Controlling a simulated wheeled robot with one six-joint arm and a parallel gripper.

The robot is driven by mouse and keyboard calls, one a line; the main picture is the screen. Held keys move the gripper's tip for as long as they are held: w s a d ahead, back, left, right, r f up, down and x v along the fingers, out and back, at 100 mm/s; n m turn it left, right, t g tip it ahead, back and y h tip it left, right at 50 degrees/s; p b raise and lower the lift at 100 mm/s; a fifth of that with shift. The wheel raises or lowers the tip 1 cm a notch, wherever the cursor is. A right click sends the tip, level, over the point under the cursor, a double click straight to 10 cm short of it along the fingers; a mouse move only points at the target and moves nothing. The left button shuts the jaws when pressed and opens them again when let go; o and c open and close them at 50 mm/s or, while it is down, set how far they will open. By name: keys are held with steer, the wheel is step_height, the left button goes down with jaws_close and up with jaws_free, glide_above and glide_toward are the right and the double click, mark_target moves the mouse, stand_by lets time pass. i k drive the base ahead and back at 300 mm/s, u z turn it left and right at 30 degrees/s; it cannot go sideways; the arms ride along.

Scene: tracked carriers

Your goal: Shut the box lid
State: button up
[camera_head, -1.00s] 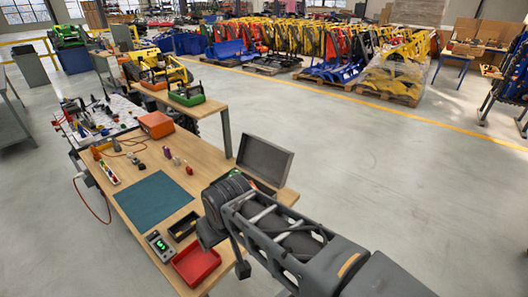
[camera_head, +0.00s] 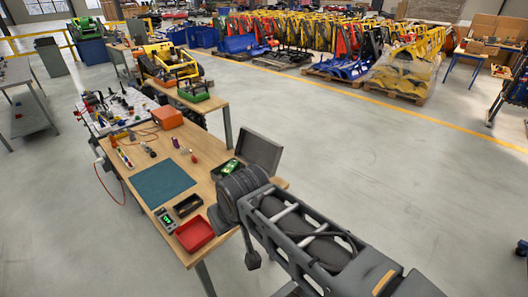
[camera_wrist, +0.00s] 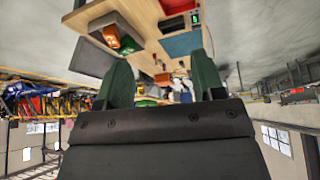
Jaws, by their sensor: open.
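The grey box (camera_head: 216,172) stands at the right side of the wooden table, with green items showing inside. Its flat grey lid (camera_head: 262,152) stands up open along the far right side. In the upside-down wrist view the box (camera_wrist: 98,37) shows at the top left with green and orange contents, and the lid (camera_wrist: 92,60) is beside it. My gripper (camera_wrist: 163,78) is open and empty, its two dark green fingers spread apart. The left finger appears close to the lid in the picture, but I cannot tell a touch. In the head view my arm hides part of the box.
The wooden table (camera_head: 190,152) also bears a teal mat (camera_head: 163,184), a red tray (camera_head: 195,234), a small black tray (camera_head: 188,205), a meter with a green display (camera_head: 166,219) and an orange case (camera_head: 168,118). The floor right of the table is clear.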

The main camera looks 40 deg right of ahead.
mark_target(252, 147)
steer(key=z, duration=2.35)
steer(key=i, duration=2.9)
steer(key=u, duration=3.65)
